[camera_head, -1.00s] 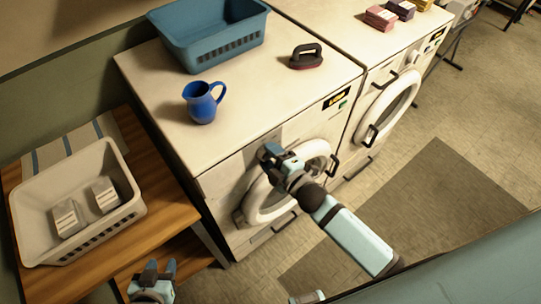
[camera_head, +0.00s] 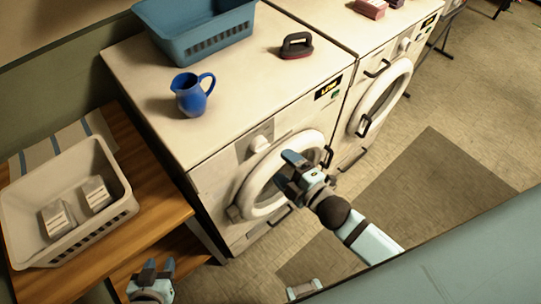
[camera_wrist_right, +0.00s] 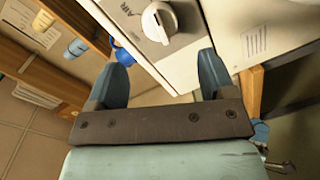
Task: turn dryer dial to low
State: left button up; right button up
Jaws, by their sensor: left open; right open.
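The near white machine (camera_head: 215,180) has a round white dial (camera_head: 260,143) on its front panel, left of the round door. The dial also shows in the right wrist view (camera_wrist_right: 158,22), beside the letters "AIR"; its exact setting is hard to read. A small display (camera_head: 328,88) on the panel shows yellow lettering, apparently "LOW". My right gripper (camera_head: 287,170) is open and empty in front of the door, below and right of the dial and apart from it. My left gripper (camera_head: 156,272) is open and empty at the lower left, beside the wooden shelf.
A blue jug (camera_head: 192,94), a blue basket (camera_head: 200,40) and a dark iron-shaped brush (camera_head: 297,46) stand on the machine top. A white basket (camera_head: 125,205) with small boxes sits on the wooden table (camera_head: 165,205) at left. A second white machine (camera_head: 385,45) adjoins at right.

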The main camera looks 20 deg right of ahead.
jog(key=v, duration=0.5)
jog(key=shift+s+b, duration=0.2)
jog(key=shift+b, duration=0.15)
jog(key=s+f+m+g+h+p, duration=0.2)
jog(key=f+m, duration=0.8)
jog(key=m, duration=0.5)
jog(key=s+g+h, duration=0.1)
jog(key=s+g, duration=0.1)
jog(key=g, duration=0.1)
jog(key=shift+s+d+f, duration=0.2)
jog(key=shift+s+d, duration=0.05)
